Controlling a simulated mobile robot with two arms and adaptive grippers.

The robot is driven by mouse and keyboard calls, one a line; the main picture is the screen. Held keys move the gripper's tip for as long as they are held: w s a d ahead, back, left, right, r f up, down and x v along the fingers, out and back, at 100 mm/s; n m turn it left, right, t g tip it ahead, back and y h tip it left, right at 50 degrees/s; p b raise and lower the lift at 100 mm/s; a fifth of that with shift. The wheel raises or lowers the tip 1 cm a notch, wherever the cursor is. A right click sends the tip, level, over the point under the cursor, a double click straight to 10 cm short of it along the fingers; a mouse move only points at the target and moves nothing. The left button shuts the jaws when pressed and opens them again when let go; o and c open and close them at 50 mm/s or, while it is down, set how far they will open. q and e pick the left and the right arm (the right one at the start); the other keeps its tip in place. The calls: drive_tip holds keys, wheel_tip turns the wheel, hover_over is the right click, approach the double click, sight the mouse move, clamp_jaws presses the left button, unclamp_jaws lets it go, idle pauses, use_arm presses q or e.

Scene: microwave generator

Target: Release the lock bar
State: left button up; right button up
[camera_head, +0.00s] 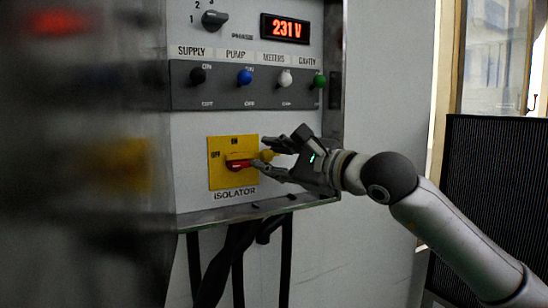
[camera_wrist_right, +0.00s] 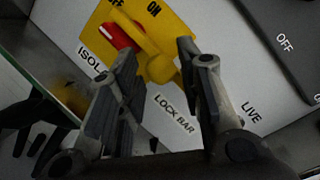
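The lock bar (camera_wrist_right: 143,40) is a yellow bar with a round yellow knob (camera_wrist_right: 161,69) at its end. In the right wrist view it crosses in front of the red isolator handle (camera_wrist_right: 118,36). In the head view the knob (camera_head: 267,156) shows beside the red handle (camera_head: 238,163) on the yellow isolator plate (camera_head: 220,176). My right gripper (camera_head: 262,152) is open in front of the panel. In the wrist view the knob lies between the spread fingers of the right gripper (camera_wrist_right: 156,54); contact cannot be told. My left gripper is out of view.
Above the isolator is a dark strip of toggle switches (camera_head: 215,97), with a rotary selector (camera_head: 215,20) and a display reading 231 V (camera_head: 284,29). A metal frame edge (camera_head: 250,209) runs below. Dark cables (camera_head: 238,260) hang under it. A blurred dark panel fills the left.

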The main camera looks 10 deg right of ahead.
clamp_jaws()
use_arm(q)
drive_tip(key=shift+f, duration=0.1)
